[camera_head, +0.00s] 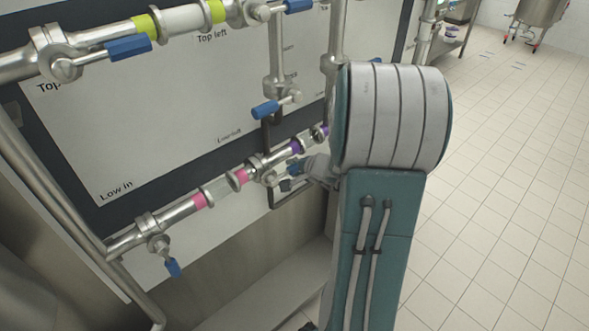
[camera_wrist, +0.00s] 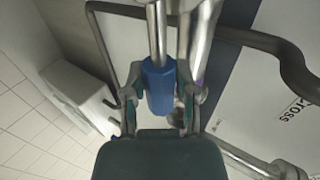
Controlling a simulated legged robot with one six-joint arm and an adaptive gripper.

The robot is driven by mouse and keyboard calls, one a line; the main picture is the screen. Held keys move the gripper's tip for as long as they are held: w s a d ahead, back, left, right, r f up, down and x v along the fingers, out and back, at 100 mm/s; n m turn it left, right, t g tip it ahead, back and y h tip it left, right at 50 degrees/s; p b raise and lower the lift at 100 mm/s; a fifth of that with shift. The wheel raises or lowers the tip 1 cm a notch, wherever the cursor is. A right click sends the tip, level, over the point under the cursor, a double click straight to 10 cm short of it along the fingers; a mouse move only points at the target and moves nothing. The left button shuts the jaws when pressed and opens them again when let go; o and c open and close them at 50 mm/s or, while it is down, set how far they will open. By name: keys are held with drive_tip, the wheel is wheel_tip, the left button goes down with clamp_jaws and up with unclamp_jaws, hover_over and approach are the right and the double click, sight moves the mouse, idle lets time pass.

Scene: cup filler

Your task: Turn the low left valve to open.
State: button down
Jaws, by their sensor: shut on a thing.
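My gripper (camera_wrist: 160,98) is shut on a blue valve handle (camera_wrist: 158,84) in the wrist view, with one finger on each side of it. The handle's steel stem runs up and away from the gripper. In the head view, my gripper (camera_head: 290,180) is at the lower pipe, right of the pink-banded section. The valve body (camera_head: 260,166) there sits just below and right of the small "Low left" label (camera_head: 229,137). My arm hides the pipe farther right, and the gripper covers most of the held handle.
Another blue handle (camera_head: 172,267) hangs down at the lower left pipe. A blue handle (camera_head: 265,109) sits on the vertical pipe above. A dark bent bar (camera_wrist: 270,42) passes close to the gripper in the wrist view. Open tiled floor (camera_head: 500,170) lies right.

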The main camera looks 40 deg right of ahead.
drive_tip(key=shift+a, duration=0.1)
drive_tip(key=shift+c, duration=2)
unclamp_jaws()
drive_tip(key=v, duration=1.2)
drive_tip(key=shift+f, duration=0.1)
